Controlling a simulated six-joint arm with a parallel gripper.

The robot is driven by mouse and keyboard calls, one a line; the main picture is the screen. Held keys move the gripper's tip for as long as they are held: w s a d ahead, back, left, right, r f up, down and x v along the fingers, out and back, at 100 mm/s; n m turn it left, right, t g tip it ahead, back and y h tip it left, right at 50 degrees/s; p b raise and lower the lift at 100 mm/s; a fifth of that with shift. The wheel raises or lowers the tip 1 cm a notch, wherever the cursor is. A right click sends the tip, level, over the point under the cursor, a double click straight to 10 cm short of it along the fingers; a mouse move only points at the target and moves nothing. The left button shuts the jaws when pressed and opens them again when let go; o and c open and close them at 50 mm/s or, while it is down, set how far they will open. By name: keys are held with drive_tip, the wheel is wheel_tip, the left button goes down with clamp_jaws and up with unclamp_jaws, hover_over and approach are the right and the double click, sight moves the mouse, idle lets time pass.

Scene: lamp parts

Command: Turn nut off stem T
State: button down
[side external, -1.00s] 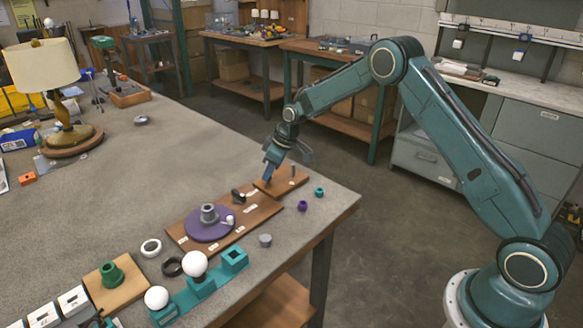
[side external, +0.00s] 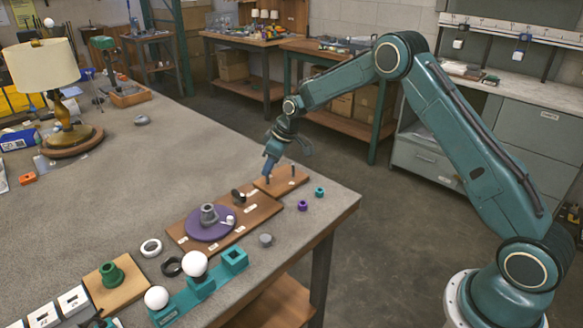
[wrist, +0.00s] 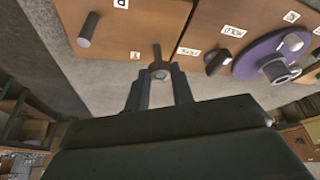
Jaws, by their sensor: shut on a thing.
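Stem T (wrist: 157,52) is a thin grey pin on a small wooden board, beside a T label. A small grey nut (wrist: 160,73) shows around the stem's near end in the wrist view. My gripper (wrist: 160,78) is shut on the nut, one dark finger on each side. In the side view my gripper (side external: 267,175) points down at the left end of the small board (side external: 289,183). There the fingers hide the nut and stem T. How far the nut sits along the stem I cannot tell.
Stem P (wrist: 88,30) stands on the same board. Beside it, a larger board (side external: 180,236) holds a dark knob (side external: 237,196) and a purple disc (side external: 205,228). A purple nut (side external: 303,205) and a teal nut (side external: 319,192) lie near the table edge.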

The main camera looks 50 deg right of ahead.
drive_tip(key=shift+r, duration=1.65)
drive_tip(key=shift+r, duration=0.1)
drive_tip(key=shift+r, duration=1.9)
